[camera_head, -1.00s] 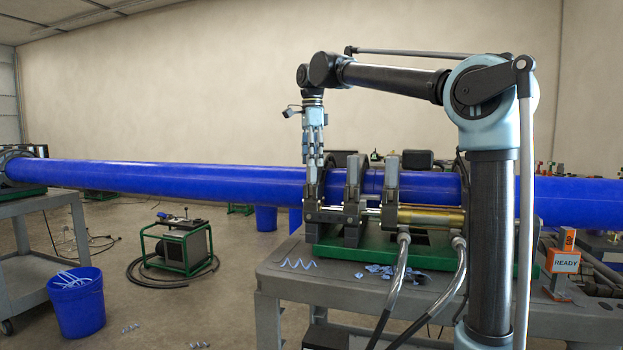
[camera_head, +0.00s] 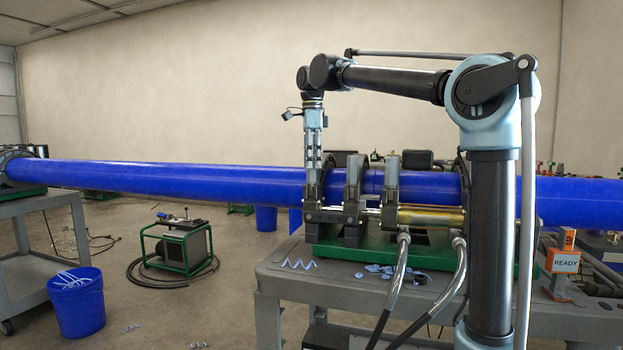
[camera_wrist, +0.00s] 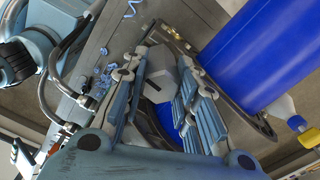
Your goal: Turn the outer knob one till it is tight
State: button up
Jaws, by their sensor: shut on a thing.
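The outer knob is a grey block-like piece (camera_wrist: 162,72) between my fingers in the wrist view. It belongs to the leftmost clamp (camera_head: 312,193) around the blue pipe (camera_head: 200,177). My gripper (camera_head: 313,168) points straight down at this clamp from above and is shut on the knob. In the wrist view, the jaws of my gripper (camera_wrist: 160,80) lie on both sides of the knob. In the head view my fingers hide most of the knob. How tight it is cannot be seen.
Two more clamps, a middle one (camera_head: 352,195) and a right one (camera_head: 390,185), stand close to the right. Brass cylinders (camera_head: 430,217) and hoses (camera_head: 395,285) sit in front. Blue shavings (camera_head: 375,272) lie on the grey cart (camera_head: 300,280). Air above the pipe to the left is clear.

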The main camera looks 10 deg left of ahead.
jog(key=shift+m, duration=0.8)
jog(key=shift+m, duration=0.7)
jog(key=o, duration=2.3)
jog(key=shift+r, duration=3)
